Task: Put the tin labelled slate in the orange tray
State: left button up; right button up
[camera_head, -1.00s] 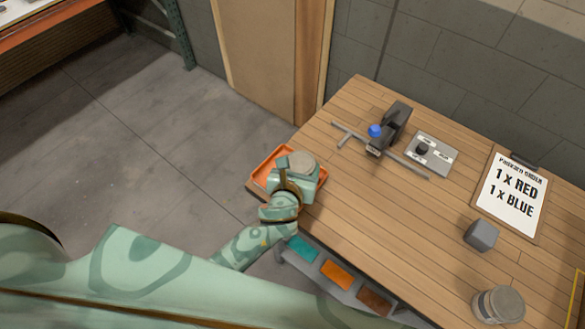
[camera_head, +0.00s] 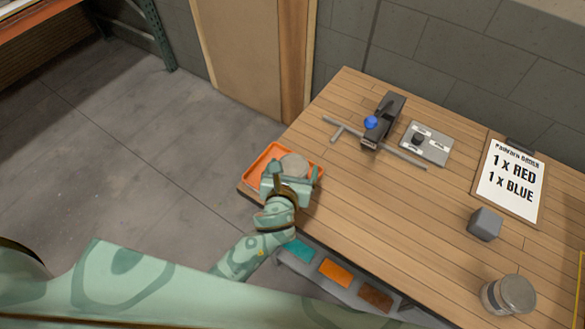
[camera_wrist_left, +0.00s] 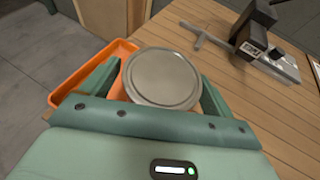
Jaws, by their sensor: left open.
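A round tin with a grey metal lid (camera_head: 294,165) is at the orange tray (camera_head: 262,158) on the table's left corner. The same lid (camera_wrist_left: 162,77) fills the middle of the left wrist view, with the tray (camera_wrist_left: 75,75) to its left and partly behind it. The tin's label is hidden, and I cannot tell whether its base rests on the tray floor. My left gripper (camera_head: 291,183) is open, with a finger on each side of the tin, also in the left wrist view (camera_wrist_left: 155,95). Another grey-lidded tin (camera_head: 510,295) stands at lower right, its label unreadable. My right gripper is out of view.
A dark device with a blue knob (camera_head: 380,122), a control plate (camera_head: 427,143), a clipboard (camera_head: 512,182) and a grey block (camera_head: 485,224) stand on the table. Coloured panels (camera_head: 335,272) show below its front edge. The middle tabletop is clear.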

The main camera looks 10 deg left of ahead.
pick_arm(q)
jog(key=p+v, duration=0.1)
jog(key=v, duration=1.1)
jog(key=shift+p, duration=0.4)
